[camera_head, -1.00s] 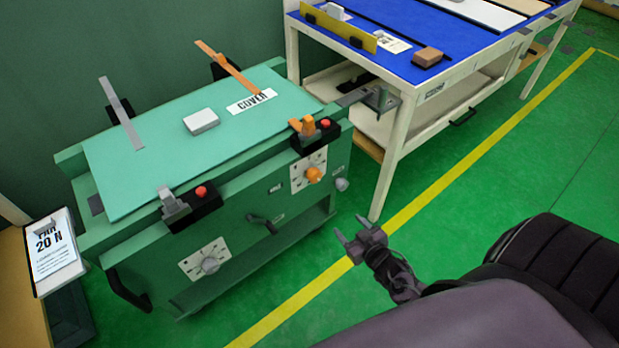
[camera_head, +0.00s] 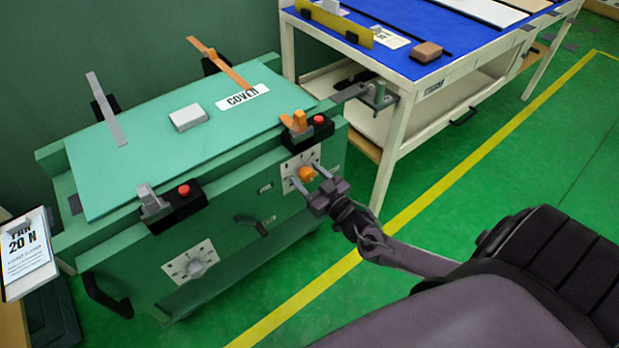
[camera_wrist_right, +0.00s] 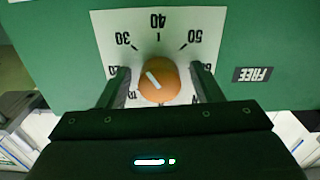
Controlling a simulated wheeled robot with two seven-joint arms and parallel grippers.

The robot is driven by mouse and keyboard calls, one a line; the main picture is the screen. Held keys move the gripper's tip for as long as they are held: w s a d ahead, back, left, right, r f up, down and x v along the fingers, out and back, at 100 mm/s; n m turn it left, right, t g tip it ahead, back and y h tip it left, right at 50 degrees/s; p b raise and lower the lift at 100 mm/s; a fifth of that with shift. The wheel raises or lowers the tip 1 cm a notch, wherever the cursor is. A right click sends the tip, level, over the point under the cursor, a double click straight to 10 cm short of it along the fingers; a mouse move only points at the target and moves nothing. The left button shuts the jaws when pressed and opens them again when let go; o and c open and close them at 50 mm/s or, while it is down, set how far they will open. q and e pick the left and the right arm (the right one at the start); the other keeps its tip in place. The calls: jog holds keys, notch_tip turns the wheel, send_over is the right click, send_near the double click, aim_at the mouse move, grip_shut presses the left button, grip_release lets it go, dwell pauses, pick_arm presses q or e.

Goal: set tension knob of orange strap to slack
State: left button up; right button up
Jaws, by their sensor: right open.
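The orange tension knob (camera_head: 307,173) sits on a white dial plate (camera_head: 288,186) on the front of the green cart. In the right wrist view the knob (camera_wrist_right: 159,80) has a white pointer line tilted toward the upper left, roughly toward the 30 side. The dial (camera_wrist_right: 158,50) shows 30, 40 and 50; other marks are partly hidden by the fingers. My right gripper (camera_head: 308,184) is open, its fingers on either side of the knob; contact cannot be told. The orange strap (camera_head: 222,64) lies at the back of the cart top, with an orange buckle (camera_head: 298,122) at the front edge.
A grey knob (camera_head: 196,268) is on the left dial. Red buttons (camera_head: 184,190) (camera_head: 319,119) sit by both buckles. A black handle (camera_head: 251,225) juts between the dials. A blue-topped table (camera_head: 400,65) stands at right. A sign (camera_head: 24,252) stands at far left.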

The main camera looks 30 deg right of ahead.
jog(key=c, duration=1)
